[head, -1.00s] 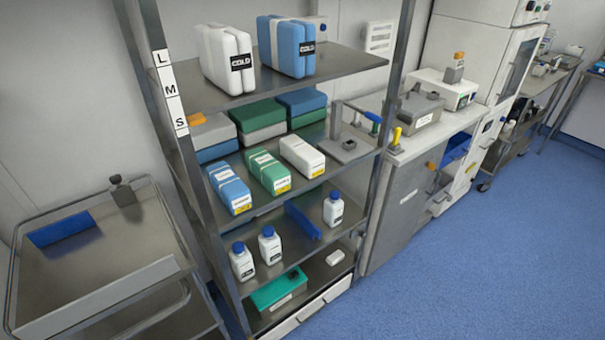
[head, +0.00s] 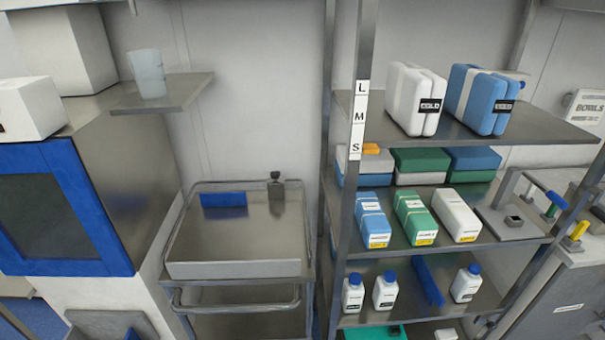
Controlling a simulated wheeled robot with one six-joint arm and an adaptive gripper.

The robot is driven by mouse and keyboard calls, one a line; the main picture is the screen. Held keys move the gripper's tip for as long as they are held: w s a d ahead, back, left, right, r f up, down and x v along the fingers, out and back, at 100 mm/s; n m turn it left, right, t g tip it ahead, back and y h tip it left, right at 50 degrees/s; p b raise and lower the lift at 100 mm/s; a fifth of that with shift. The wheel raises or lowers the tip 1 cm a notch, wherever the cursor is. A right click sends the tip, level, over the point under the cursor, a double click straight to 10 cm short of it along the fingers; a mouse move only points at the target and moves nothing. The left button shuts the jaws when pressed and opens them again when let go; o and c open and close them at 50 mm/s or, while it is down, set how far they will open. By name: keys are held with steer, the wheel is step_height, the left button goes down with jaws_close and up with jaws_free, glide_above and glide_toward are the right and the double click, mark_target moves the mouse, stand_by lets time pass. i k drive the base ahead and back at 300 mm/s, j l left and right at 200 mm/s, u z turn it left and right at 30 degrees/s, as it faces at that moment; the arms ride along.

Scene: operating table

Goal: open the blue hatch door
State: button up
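The blue hatch door (head: 62,208) is at the left edge of the head view, on the front of a steel cabinet. It has a thick blue frame around a dark window and looks shut. Its left side is cut off by the picture edge, and I see no handle on the part that shows. My gripper is not in view.
A steel cart (head: 235,268) with a blue block stands right of the hatch cabinet. A shelf rack (head: 360,205) with packs and bottles fills the right side. A small wall shelf (head: 185,92) holding a cup (head: 147,73) juts out beside the cabinet.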

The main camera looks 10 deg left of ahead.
mark_target(59, 157)
steer(key=j+u, duration=0.4)
steer(key=l+u, duration=0.15)
steer(key=u, duration=0.3)
steer(key=l+u, duration=0.1)
steer(key=u, duration=0.3)
steer(key=k+l+u, duration=0.1)
steer(key=u, duration=0.35)
